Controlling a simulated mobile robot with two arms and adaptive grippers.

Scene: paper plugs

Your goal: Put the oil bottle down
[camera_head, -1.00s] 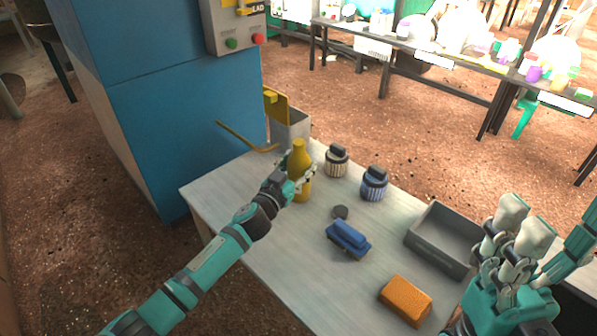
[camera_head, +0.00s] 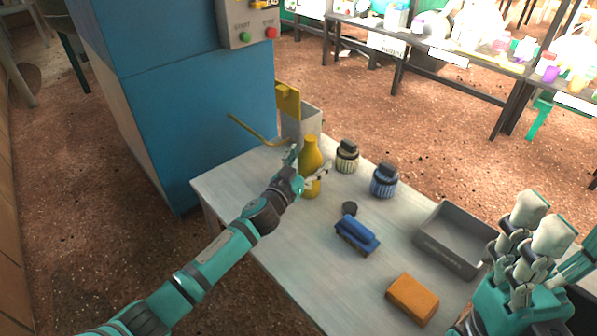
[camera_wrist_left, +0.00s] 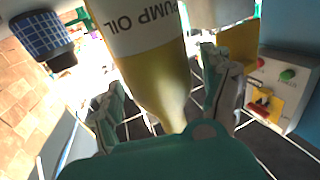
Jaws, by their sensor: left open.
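The yellow oil bottle (camera_head: 310,160) stands upright at the far end of the pale table, near the grey box. In the left wrist view the oil bottle (camera_wrist_left: 160,75) fills the middle, its white label reading "PUMP OIL". My left gripper (camera_head: 306,171) is open, with one finger on each side of the bottle; in the left wrist view the gripper (camera_wrist_left: 163,100) shows gaps beside the bottle. My right gripper (camera_head: 530,235) is raised at the lower right, away from the bottle; its fingers point up and I cannot tell its opening.
Two ribbed jars, one cream (camera_head: 347,158) and one blue (camera_head: 384,182), stand right of the bottle. A blue cabinet (camera_head: 200,130) stands behind left.

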